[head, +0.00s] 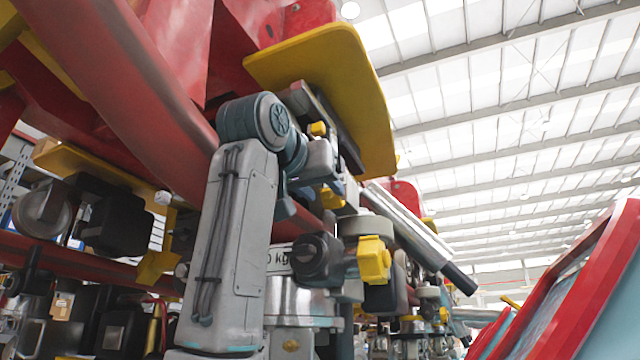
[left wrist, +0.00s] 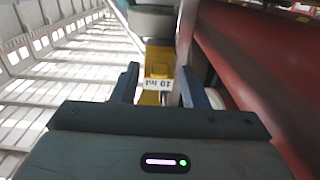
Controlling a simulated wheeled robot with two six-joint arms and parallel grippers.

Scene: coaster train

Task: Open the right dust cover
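A flat yellow panel (head: 345,75), which may be the dust cover, hangs tilted from the red train body (head: 130,75) at the top middle of the head view. My left arm rises in front of the train and bends beneath this panel. My left gripper (head: 335,185) is small and partly hidden by parts there. In the left wrist view, its two dark blue fingers (left wrist: 157,85) are apart. A white label (left wrist: 158,84) and a yellow part (left wrist: 158,58) show between or beyond them; I cannot tell whether they touch. My right gripper is not in view.
A silver cylinder (head: 410,225) with a black end slants out below the yellow panel. A yellow knob (head: 373,260) and grey machinery crowd the area near my arm. A red-framed teal panel (head: 570,300) stands at lower right. Open air lies between it and the train.

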